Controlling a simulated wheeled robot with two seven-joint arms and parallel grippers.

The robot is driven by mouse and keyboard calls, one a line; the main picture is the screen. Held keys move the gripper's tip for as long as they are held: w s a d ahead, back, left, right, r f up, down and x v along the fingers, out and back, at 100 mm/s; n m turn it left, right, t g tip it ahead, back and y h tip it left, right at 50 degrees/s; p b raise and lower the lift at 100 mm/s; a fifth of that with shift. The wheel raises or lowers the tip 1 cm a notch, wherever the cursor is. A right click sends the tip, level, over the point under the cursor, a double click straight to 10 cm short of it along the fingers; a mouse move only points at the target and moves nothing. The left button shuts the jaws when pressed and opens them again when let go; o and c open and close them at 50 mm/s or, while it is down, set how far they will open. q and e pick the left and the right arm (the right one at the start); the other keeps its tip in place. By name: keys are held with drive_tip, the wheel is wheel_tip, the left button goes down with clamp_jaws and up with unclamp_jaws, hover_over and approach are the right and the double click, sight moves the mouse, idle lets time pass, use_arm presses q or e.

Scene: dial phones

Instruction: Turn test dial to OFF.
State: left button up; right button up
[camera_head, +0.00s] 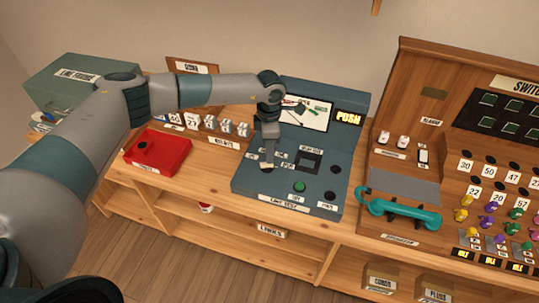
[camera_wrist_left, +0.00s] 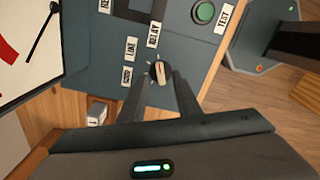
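The teal-grey test panel (camera_head: 240,187) stands on the wooden desk, with a screen, a green button and small labelled plates. The test dial (camera_wrist_left: 160,72) is a small round dark knob with a pale pointer, near labels LINE and RELAY in the left wrist view. My left gripper (camera_head: 267,167) reaches down onto the panel. In the left wrist view its fingers (camera_wrist_left: 160,82) flank the knob closely and appear shut on it. In the head view the gripper largely hides the dial. My right gripper is not in view.
A red box (camera_head: 158,152) sits left of the panel. A teal handset (camera_head: 400,212) lies to the right, before the wooden switchboard (camera_head: 420,80) with several coloured plugs. A green box (camera_head: 80,80) stands at the back left. The raised screen (camera_wrist_left: 25,45) rises beside the gripper.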

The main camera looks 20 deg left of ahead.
use_arm(q)
drive_tip(key=shift+f+p, duration=0.75)
drive_tip(key=shift+f, duration=1.75)
clamp_jaws()
